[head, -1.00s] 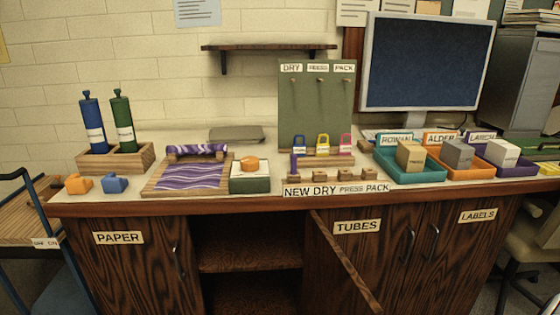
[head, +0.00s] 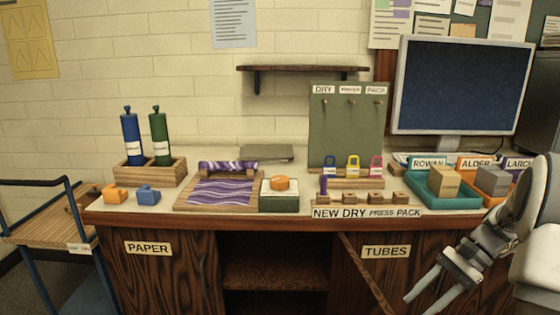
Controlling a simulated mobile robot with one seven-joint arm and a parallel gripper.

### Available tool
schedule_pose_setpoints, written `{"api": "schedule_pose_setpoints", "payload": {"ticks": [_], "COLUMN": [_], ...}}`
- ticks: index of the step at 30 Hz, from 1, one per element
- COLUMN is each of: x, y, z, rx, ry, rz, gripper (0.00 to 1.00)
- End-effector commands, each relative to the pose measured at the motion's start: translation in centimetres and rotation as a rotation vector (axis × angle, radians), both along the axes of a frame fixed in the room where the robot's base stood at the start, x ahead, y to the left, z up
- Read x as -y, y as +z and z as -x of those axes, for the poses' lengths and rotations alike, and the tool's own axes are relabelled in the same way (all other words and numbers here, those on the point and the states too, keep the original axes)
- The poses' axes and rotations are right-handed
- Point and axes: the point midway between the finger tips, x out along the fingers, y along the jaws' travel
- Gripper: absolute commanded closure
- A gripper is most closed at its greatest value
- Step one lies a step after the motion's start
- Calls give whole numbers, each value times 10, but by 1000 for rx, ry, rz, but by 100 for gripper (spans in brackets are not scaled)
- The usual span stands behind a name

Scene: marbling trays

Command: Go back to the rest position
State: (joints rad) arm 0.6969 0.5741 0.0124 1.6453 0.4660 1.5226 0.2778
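My gripper (head: 418,305) is in the lower right of the head view, in front of the counter's cabinet doors. Its two grey fingers point down and left, with a gap between them and nothing held. My white and grey arm comes in from the right edge. It hides part of the counter's right end and the doors below.
The counter (head: 140,217) carries a marbled purple tray (head: 190,206), a green-sided box (head: 279,201), bottles in a wooden rack (head: 150,174), and a teal tray (head: 450,202). A cart (head: 40,228) is at left.

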Motion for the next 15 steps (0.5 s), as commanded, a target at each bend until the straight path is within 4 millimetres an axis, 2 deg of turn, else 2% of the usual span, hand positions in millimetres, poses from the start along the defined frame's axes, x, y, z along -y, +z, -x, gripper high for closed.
{"api": "schedule_pose_setpoints", "payload": {"ticks": [3,15], "x": [-25,-96], "y": [24,85], "z": [3,36], "rx": [63,325], "ry": [88,390], "rz": [101,418], "gripper": [55,55]}}
